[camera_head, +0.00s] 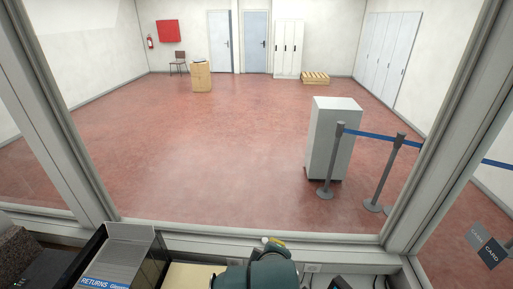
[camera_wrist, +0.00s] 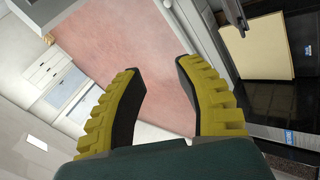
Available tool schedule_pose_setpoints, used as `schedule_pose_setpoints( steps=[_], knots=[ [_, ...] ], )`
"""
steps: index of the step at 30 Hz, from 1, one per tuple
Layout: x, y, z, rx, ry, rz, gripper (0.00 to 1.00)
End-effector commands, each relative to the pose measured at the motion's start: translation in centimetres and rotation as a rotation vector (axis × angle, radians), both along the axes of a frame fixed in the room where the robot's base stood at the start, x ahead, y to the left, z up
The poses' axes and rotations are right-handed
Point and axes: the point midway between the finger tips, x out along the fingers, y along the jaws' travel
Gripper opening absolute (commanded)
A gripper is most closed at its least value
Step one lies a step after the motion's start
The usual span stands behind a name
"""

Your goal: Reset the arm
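My gripper (camera_wrist: 160,83) shows in the wrist view with its two yellow, black-padded fingers spread apart. Nothing is between them; the red floor and a pale wall show through the gap. In the head view, my green arm (camera_head: 264,268) shows at the bottom middle, in front of the window frame, with a bit of yellow at its far end. The finger opening is hidden in that view.
A grey tray (camera_head: 128,253) labelled RETURNS stands left of my arm, with a pale yellow sheet (camera_head: 190,276) between them. The window frame (camera_head: 250,246) runs ahead. Beyond it are a white cabinet (camera_head: 333,140), barrier posts (camera_head: 385,175) and open red floor (camera_head: 210,150).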

Motion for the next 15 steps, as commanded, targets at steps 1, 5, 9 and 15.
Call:
schedule_pose_setpoints(
  steps=[1,5,9,15],
  knots=[
    [-0.2,-1.0,3.3,0.049,-0.109,-0.056,0.34],
    [-2.0,-2.8,12.0,0.241,-0.421,-0.199,0.34],
    [-6.7,-3.8,22.2,0.535,-0.77,-0.293,0.34],
    [-14.3,-3.4,32.6,1.001,-1.097,-0.281,0.34]
  ],
)
